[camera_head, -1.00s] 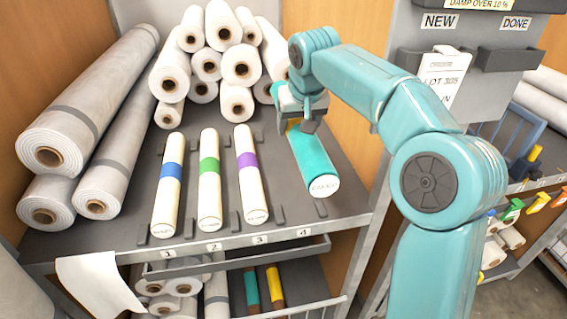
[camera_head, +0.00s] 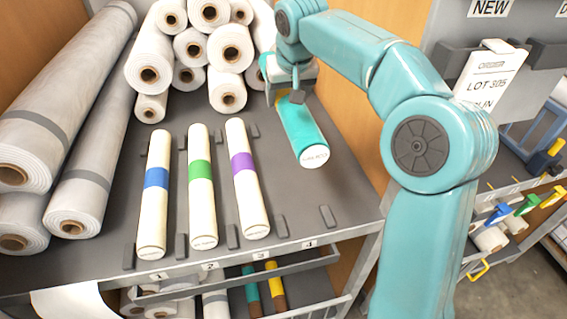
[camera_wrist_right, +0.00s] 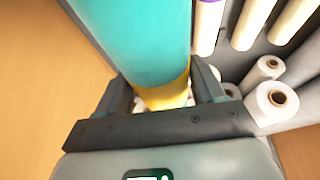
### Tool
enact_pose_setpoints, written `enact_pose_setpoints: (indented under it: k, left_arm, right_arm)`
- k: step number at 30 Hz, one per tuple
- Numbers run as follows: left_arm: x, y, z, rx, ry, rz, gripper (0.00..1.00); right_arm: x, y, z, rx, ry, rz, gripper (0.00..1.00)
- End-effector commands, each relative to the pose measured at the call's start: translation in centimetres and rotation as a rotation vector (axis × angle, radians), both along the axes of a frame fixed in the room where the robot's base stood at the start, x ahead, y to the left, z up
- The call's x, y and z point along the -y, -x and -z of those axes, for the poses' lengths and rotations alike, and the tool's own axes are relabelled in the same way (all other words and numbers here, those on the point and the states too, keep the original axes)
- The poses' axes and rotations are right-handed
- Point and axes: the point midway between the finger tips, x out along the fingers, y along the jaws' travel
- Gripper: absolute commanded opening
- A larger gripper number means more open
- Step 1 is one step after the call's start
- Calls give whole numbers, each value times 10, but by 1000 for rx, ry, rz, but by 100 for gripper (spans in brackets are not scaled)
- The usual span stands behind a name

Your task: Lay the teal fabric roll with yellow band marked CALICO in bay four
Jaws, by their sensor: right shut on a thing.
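The teal fabric roll (camera_head: 306,135) has a yellow band and a white end with printing too small to read. My right gripper (camera_head: 294,97) is shut on its far part. In the right wrist view the fingers (camera_wrist_right: 168,82) clasp the roll (camera_wrist_right: 140,35) at the yellow band (camera_wrist_right: 168,96). The roll points toward the shelf front, over the rear of bay four, right of the purple-banded roll (camera_head: 246,180). Whether it touches the shelf (camera_head: 350,195) I cannot tell. Bay four's label (camera_head: 310,243) is on the front edge. My left gripper is out of view.
Blue-banded (camera_head: 154,195) and green-banded (camera_head: 202,190) rolls lie in bays one and two. Low dark stops (camera_head: 327,216) mark the bays. White rolls (camera_head: 188,50) are stacked behind. A wooden panel (camera_head: 345,110) closes the right side.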

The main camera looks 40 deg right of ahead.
Motion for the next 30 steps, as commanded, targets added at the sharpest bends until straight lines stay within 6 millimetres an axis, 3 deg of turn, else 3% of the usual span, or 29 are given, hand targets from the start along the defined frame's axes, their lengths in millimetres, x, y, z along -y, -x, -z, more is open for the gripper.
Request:
enact_pose_setpoints:
  k: [5,18,30]
  left_arm:
    - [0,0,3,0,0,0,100]
    - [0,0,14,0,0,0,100]
    - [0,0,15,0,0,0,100]
  right_arm:
    - [-2,3,13,-1,0,0,20]
    - [-4,7,132,-3,-1,-2,20]
    - [-3,4,186,-2,0,-2,20]
